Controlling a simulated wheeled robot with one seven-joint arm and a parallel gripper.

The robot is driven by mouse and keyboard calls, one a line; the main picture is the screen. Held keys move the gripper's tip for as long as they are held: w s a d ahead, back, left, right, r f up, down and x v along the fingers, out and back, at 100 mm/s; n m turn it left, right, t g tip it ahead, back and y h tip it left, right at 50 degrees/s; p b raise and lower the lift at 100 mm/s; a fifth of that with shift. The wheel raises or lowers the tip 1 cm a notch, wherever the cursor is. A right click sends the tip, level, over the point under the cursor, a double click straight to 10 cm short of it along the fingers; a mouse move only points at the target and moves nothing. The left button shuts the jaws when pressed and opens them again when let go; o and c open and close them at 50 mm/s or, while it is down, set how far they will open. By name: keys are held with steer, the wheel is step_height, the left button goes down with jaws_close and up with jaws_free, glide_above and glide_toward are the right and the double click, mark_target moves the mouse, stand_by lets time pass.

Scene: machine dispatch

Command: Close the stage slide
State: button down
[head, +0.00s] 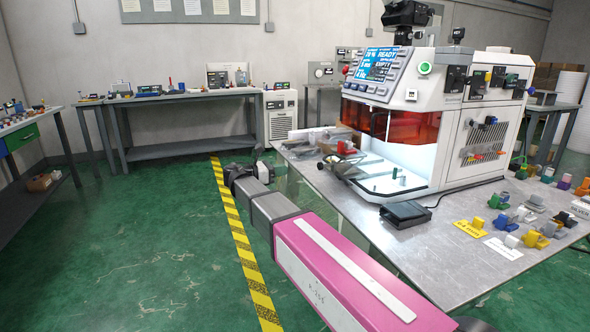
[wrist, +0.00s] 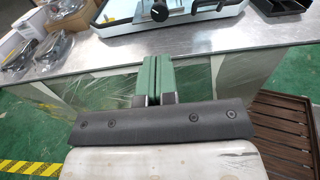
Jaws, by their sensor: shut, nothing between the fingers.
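The white machine (head: 410,120) stands on a grey metal table, with an orange window over its lit opening. The stage slide (head: 375,186), a white tray with a dark rim, sticks out of the opening toward the table's left edge; a black handle (head: 342,165) is at its outer end. The wrist view shows part of the slide (wrist: 125,24) at the top, with black fittings, cut off by the frame. My gripper (wrist: 158,62) has its green fingers together and empty, pointing at the table edge, apart from the slide. In the head view its fingertips are hard to make out.
A black pedal-like box (head: 405,214) lies in front of the machine. Several coloured parts (head: 502,222) lie at the table's right. Clear-bagged parts (wrist: 52,48) lie left of the slide. A brown slatted crate (wrist: 270,130) is on the floor. Green floor left of the table is open.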

mark_target(319, 165)
steer(key=x, duration=1.3)
steer(key=x, duration=1.5)
steer(key=shift+d+r, duration=0.1)
steer(key=shift+d, duration=0.05)
steer(key=shift+d, duration=0.1)
